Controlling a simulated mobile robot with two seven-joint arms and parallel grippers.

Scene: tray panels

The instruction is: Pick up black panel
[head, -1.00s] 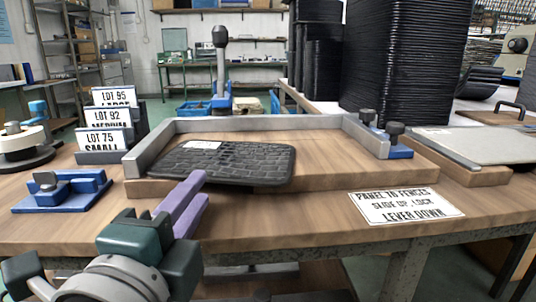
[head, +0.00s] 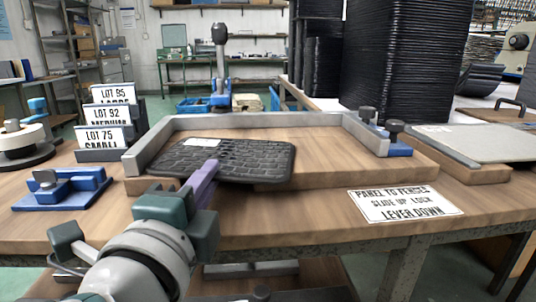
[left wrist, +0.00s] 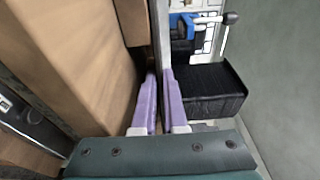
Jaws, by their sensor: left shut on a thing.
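The black panel (head: 250,160), a thin dark sheet with a brick-like pattern and a white label, lies in the wooden fixture (head: 330,150) between grey fences. Its front edge reaches over the wooden base's front side. My left gripper (head: 208,170), with purple fingers, is shut on the panel's front edge, left of its middle. In the left wrist view the two fingers (left wrist: 160,105) stand close together on either side of a thin edge-on strip (left wrist: 158,45). The lower finger is mostly hidden in the head view. My right gripper is not in view.
A blue clamp with black knobs (head: 395,130) stands at the fixture's right. An instruction card (head: 405,204) lies at the front right. Lot signs (head: 101,138) and a blue block (head: 62,190) stand at left. Tall black stacks (head: 408,60) rise behind.

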